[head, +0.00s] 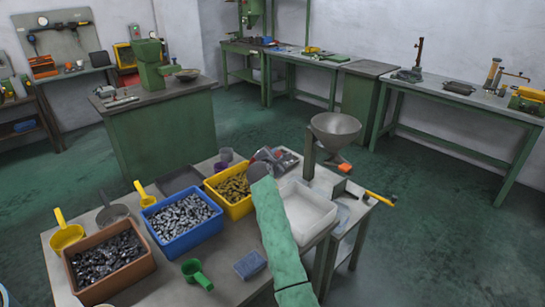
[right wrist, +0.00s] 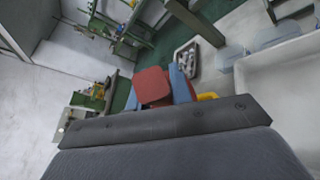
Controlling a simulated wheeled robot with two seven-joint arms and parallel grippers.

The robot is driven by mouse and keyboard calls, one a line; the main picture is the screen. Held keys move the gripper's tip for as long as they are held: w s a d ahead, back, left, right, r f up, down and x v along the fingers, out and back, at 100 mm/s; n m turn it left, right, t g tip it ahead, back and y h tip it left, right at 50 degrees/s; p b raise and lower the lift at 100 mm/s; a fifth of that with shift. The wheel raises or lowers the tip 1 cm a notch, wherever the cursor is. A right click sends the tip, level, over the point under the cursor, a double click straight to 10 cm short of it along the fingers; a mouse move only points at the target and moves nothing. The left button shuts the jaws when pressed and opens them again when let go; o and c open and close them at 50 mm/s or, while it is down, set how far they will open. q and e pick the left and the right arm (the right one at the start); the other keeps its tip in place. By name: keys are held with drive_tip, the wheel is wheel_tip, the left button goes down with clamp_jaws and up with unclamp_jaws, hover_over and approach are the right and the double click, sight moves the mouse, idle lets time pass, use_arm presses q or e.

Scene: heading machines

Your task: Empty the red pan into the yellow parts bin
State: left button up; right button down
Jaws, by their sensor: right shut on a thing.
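My right arm reaches over the parts table from the bottom in the head view. Its gripper (head: 270,158) is beyond the yellow parts bin's right end, partly hidden by my wrist. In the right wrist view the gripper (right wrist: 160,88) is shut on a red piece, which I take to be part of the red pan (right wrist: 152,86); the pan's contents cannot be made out. The yellow parts bin (head: 246,208) holds brass-coloured parts and stands between the blue bin and my right forearm. My left gripper is not in view.
A blue bin (head: 190,244) and a brown bin (head: 118,285) of metal parts stand to the left. A white bin (head: 312,228) is right of my forearm. A metal hopper (head: 335,128) stands behind it. Scoops and a blue block (head: 250,264) lie on the table.

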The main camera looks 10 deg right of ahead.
drive_tip(key=shift+d, duration=0.25)
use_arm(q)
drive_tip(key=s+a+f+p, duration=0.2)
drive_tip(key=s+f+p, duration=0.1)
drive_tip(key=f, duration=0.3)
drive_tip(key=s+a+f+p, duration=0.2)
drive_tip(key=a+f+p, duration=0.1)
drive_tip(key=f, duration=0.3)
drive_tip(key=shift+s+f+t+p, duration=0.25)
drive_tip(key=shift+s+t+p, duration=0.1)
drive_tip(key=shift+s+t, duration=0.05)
use_arm(e)
drive_tip(key=d+f+m+y, duration=0.1)
drive_tip(key=m, duration=0.1)
drive_tip(key=d+f+m+g+y, duration=0.1)
drive_tip(key=m, duration=0.1)
drive_tip(key=shift+d+f+y, duration=0.3)
drive_tip(key=shift+s, duration=0.1)
